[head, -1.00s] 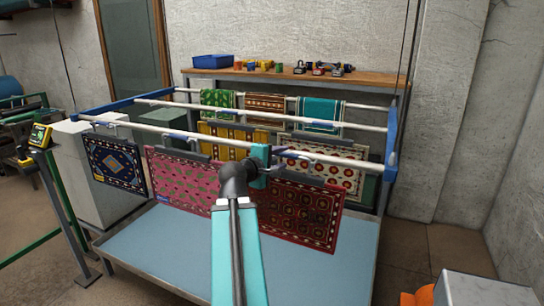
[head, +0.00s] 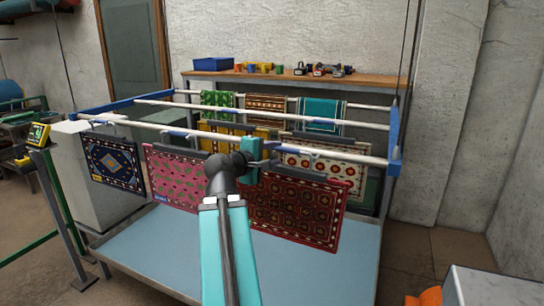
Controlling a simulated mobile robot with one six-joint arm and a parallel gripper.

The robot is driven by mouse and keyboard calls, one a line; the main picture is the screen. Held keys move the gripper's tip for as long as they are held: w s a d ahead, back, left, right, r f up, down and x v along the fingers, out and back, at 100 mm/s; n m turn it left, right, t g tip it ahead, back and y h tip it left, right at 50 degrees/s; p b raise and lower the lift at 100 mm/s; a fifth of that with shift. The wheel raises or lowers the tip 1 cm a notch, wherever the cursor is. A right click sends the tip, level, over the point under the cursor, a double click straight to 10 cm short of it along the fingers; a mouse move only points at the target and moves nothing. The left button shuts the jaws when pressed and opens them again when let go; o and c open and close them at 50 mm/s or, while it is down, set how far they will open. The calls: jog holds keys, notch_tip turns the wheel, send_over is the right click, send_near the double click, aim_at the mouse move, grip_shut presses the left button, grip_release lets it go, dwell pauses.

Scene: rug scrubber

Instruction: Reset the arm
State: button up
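My arm reaches forward from the bottom middle of the head view, toward the hanging rack. My gripper (head: 272,152) is at the arm's far end, close to the rack's front white rail (head: 180,130). The arm's wrist hides part of it, and whether its fingers are apart or together is not clear. A dark red patterned rug (head: 295,208) hangs just beyond and below the gripper. A pink rug (head: 178,175) hangs to its left, and a blue rug (head: 113,162) farther left. I cannot tell whether the gripper touches a rug or clip.
More rugs, including a cream one (head: 325,158) and a teal one (head: 320,112), hang on rails behind. A light blue tray (head: 170,245) lies under the rack. A wooden bench (head: 370,78) with a blue bin (head: 213,64) stands behind. A yellow control box (head: 39,134) stands at left.

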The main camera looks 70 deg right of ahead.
dwell(0.4)
jog(key=shift+r+p, duration=0.25)
jog(key=shift+p, duration=0.05)
